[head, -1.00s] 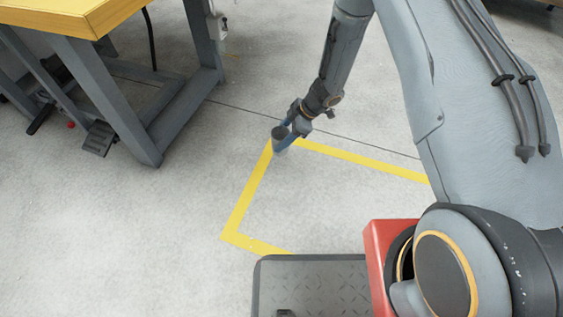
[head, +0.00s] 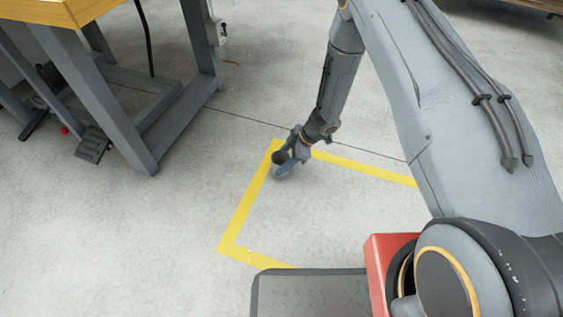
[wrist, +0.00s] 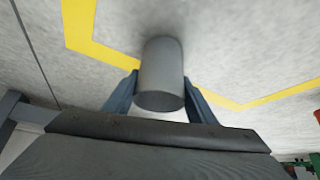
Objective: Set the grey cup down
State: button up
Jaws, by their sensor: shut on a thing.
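The grey cup (wrist: 161,75) is a plain grey cylinder, held between the two blue fingers of my gripper (wrist: 158,92) in the wrist view.
A workbench with a yellow top (head: 55,12) and grey legs stands at the left, with a foot pedal (head: 93,146) under it. Bare concrete floor (head: 170,220) lies around the yellow marking.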

jog(key=shift+f, duration=0.2)
jog(key=o, duration=1.1)
jog(key=shift+o, duration=0.2)
